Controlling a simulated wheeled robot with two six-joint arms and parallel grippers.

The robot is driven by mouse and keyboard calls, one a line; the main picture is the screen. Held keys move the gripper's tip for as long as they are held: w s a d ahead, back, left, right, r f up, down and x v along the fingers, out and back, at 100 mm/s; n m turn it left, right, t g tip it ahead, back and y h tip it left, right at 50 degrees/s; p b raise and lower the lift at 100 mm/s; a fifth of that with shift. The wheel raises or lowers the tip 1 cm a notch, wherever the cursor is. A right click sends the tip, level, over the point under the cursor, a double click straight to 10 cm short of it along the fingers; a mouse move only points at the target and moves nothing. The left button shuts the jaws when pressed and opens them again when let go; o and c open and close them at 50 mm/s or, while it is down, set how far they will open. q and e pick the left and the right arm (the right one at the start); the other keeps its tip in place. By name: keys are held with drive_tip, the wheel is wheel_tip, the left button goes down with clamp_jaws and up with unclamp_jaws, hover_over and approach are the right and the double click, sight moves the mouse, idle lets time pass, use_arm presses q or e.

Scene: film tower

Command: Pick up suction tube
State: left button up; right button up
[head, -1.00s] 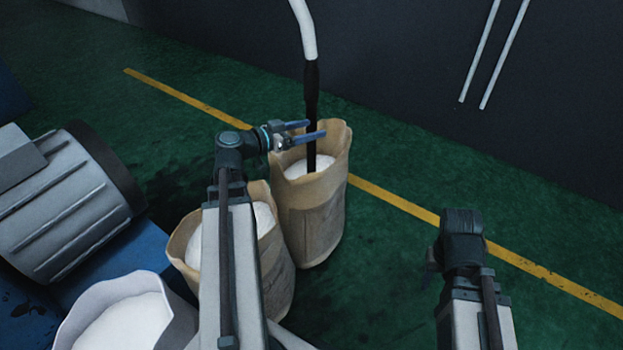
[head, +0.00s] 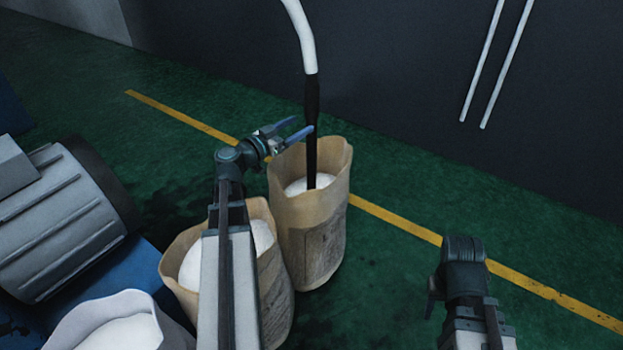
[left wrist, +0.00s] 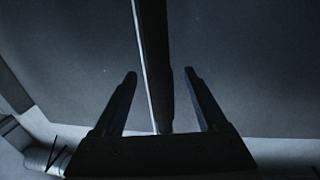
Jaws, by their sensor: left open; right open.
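The suction tube (head: 312,95) is a white curved hose above with a straight black lower part. It stands upright with its lower end in the white contents of the far paper sack (head: 318,240). My left gripper (head: 303,125) is open, its blue-grey fingertips close to the black part, just above the sack's rim. In the left wrist view the dark tube (left wrist: 157,60) shows in the gap between the two open fingers (left wrist: 160,76). Whether they touch it I cannot tell. My right gripper (head: 433,296) is low at the right, away from the tube, its fingers barely showing.
A second paper sack (head: 178,262) stands nearer, partly behind my left arm. A white container (head: 75,325) is at the lower left, beside a grey ribbed machine (head: 65,225) on a blue base. A dark wall (head: 420,70) stands behind. Green floor is clear at right.

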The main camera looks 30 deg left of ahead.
sight(308, 122)
use_arm(q)
drive_tip(key=shift+x, duration=2.95)
drive_tip(key=shift+d+f, duration=0.1)
drive_tip(key=shift+f, duration=0.1)
clamp_jaws()
